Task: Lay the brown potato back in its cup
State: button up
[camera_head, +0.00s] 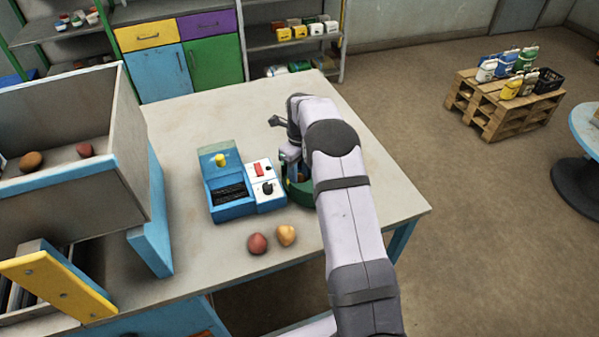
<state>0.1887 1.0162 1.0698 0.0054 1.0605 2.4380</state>
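Two potatoes lie on the table near its front edge, a reddish one (258,243) and a tan-orange one (286,235), side by side. A brown-orange potato (32,161) and a reddish one (85,149) lie in the grey bin at the left. I cannot tell which is the brown potato of the task. My gripper (291,172) is over a green round object (301,194), right of the blue machine. My arm hides most of both; I cannot tell the gripper's opening, whether it holds anything, or whether the green object bears the cup.
The blue machine (233,211) with a yellow knob and a red switch stands close left of my gripper. The tall grey bin (134,160) with blue edges stands at the table's left. The table (350,110) is clear behind my arm and to its right.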

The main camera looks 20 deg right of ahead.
aim_at(299, 176)
notch_tip(299, 176, up, 12)
jog(key=b, duration=0.2)
jog(key=shift+r+b, duration=0.15)
jog(key=shift+b, duration=0.2)
jog(key=s+a+f+n, duration=0.2)
jog(key=s+a+n, duration=0.1)
jog(key=s+n, duration=0.7)
jog(key=s+a+f+n, duration=0.2)
jog(key=s+a+n, duration=0.1)
jog(key=s+n, duration=0.7)
jog(key=s+a+f+n, duration=0.2)
jog(key=s+a+n, duration=0.2)
jog(key=s+n, duration=0.6)
jog(key=shift+s+f, duration=0.25)
jog(key=shift+s, duration=0.8)
jog(key=shift+a, duration=0.1)
